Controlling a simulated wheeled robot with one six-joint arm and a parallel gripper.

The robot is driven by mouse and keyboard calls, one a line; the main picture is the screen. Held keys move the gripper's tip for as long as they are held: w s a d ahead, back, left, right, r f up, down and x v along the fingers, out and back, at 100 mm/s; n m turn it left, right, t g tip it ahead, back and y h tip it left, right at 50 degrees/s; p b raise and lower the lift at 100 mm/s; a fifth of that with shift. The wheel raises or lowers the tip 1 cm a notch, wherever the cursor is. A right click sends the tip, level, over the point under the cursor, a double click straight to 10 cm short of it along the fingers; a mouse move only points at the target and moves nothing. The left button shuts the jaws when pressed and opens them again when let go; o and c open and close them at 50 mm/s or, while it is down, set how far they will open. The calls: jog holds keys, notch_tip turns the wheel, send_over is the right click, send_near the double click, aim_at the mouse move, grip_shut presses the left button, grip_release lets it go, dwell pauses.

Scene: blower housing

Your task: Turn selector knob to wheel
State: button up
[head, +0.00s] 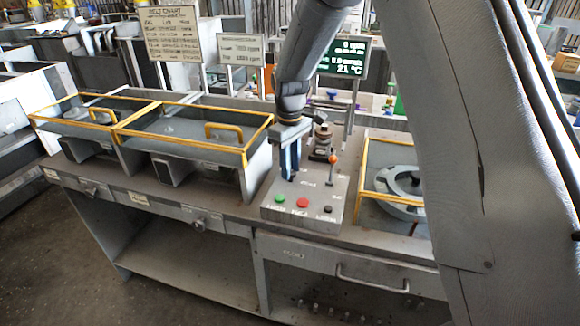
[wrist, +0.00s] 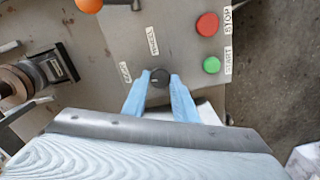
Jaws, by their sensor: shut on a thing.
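The black selector knob (wrist: 157,79) is on the grey control box (head: 305,212). In the wrist view my gripper (wrist: 160,84) has its two blue fingers on either side of the knob, shut on it. A label that reads WHEEL (wrist: 152,41) is above the knob in that view. A second label (wrist: 125,72), too small to read surely, is to its upper left. I cannot tell surely which label the knob points at. In the head view my gripper (head: 290,165) reaches down onto the back left of the box and hides the knob.
A green button (wrist: 211,65) and a red button (wrist: 207,24) are right of the knob in the wrist view. An orange-tipped lever (head: 333,158) stands close to my gripper. A yellow-framed guard (head: 183,145) is to the left. A display (head: 350,57) stands behind.

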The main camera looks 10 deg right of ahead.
jog(key=m, duration=0.4)
jog(key=shift+m, duration=0.3)
jog(key=m, duration=0.3)
jog(key=shift+m, duration=0.4)
jog(key=m, duration=0.4)
jog(key=shift+m, duration=2.1)
jog(key=o, duration=1)
jog(key=shift+o, duration=0.2)
jog(key=shift+r, duration=0.1)
